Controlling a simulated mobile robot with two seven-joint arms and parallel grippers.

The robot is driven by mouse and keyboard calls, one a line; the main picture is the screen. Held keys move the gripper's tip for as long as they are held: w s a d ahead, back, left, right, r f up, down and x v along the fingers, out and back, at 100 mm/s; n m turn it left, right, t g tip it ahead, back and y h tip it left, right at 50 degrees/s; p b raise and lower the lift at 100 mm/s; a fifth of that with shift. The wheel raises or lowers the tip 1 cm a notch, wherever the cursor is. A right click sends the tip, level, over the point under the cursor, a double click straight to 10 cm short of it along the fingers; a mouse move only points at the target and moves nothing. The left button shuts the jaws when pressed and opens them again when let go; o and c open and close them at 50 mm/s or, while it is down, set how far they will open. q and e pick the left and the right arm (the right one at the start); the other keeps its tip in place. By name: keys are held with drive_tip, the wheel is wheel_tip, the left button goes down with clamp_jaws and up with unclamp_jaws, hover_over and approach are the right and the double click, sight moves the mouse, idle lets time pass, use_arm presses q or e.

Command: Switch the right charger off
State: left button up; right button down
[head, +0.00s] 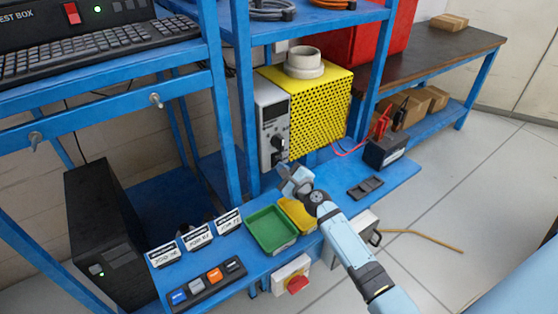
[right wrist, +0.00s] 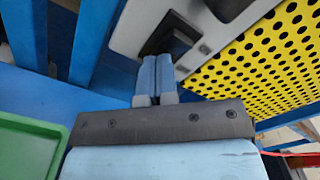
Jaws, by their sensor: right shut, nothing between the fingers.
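A charger with a yellow perforated casing (head: 325,105) stands on the blue bench; its grey front panel (head: 270,108) faces left and carries a black knob (head: 279,144). My right gripper (head: 285,170) is shut and empty, just below the knob. In the right wrist view its fingers (right wrist: 156,62) are together, with the tips close by the dark knob (right wrist: 174,42) on the panel (right wrist: 205,32); I cannot tell if they touch. The knob's exact setting is too small to read. No second charger is clear to me. My left gripper is not in view.
A green tray (head: 272,246) and a partly hidden yellow tray (head: 310,225) lie by my right arm. A black battery with clamps (head: 386,151) stands to the right. Blue posts (head: 231,100) rise left of the charger. A red knob switch (head: 297,284) sits on the front edge.

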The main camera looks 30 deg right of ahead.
drive_tip(key=s, duration=0.3)
drive_tip(key=shift+s+d, duration=0.1)
drive_tip(key=s, duration=0.5)
drive_tip(key=shift+s+d, duration=0.25)
drive_tip(key=shift+s, duration=0.1)
idle(0.7)
